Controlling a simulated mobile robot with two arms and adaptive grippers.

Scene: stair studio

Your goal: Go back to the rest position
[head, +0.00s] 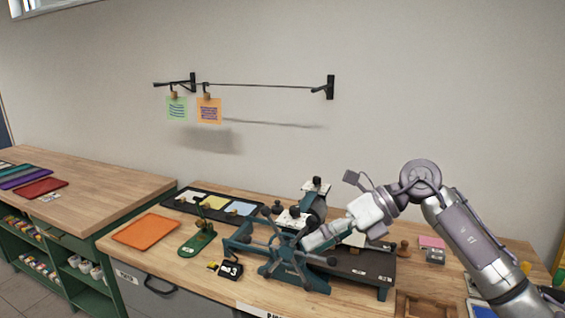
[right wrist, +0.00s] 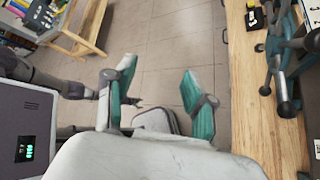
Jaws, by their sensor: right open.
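My right arm (head: 465,237) comes in from the right in the head view and bends down to the left. Its right gripper (head: 310,240) shows in front of the teal press with a spoked wheel (head: 285,262) and partly covers it. I cannot tell from this view how far apart they are. In the right wrist view the teal fingers of the right gripper (right wrist: 159,78) stand wide apart, with nothing between them but floor. My left gripper does not show in the head view.
The workbench (head: 140,262) holds an orange sheet (head: 146,230), a green stand (head: 197,243), a black tray with sheets (head: 180,207) and a black tag (head: 230,271). A wall rail (head: 260,86) carries two clipped cards.

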